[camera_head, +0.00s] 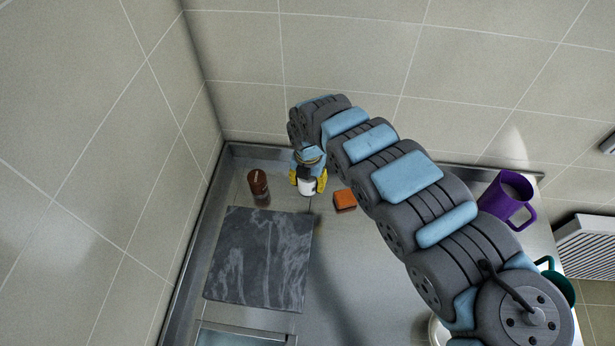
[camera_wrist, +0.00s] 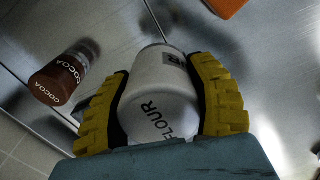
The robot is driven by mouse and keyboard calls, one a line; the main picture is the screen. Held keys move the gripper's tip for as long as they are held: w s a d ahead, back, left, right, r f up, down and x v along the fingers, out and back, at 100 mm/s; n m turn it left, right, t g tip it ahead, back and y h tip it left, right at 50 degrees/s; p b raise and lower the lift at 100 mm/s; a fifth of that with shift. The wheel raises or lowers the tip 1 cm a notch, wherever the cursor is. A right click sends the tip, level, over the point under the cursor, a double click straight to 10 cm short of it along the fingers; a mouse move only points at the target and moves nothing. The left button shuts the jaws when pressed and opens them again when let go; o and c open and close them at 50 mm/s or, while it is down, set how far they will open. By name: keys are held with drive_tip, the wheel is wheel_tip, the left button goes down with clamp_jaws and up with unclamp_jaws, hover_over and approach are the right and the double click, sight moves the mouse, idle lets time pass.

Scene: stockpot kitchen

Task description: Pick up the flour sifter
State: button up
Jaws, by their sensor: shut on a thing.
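The flour sifter (camera_wrist: 160,95) is a white cylinder with the word FLOUR in dark letters. In the wrist view it sits between the two yellow ribbed fingers of my gripper (camera_wrist: 163,105), which is shut on it. In the head view the white sifter (camera_head: 307,187) shows between the yellow fingertips of my gripper (camera_head: 308,181), above the metal counter near the back wall. Whether its base touches the counter is hard to tell.
A brown cocoa shaker (camera_head: 259,186) stands left of the sifter, and an orange block (camera_head: 344,200) lies to its right. A dark marbled slab (camera_head: 258,262) lies in front. A purple mug (camera_head: 505,197) stands at the right. Tiled walls (camera_head: 240,60) bound the counter at the back and left.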

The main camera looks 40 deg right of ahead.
drive_tip(key=shift+s+a+r+p, duration=0.1)
drive_tip(key=shift+s+r+p, duration=0.35)
drive_tip(key=shift+p, duration=0.35)
drive_tip(key=shift+s+r+p, duration=0.35)
drive_tip(key=shift+s+p, duration=0.15)
drive_tip(key=shift+p, duration=0.55)
drive_tip(key=s+a+r+p, duration=0.2)
drive_tip(key=s+p, duration=0.4)
drive_tip(key=p, duration=0.3)
drive_tip(key=shift+r, duration=0.2)
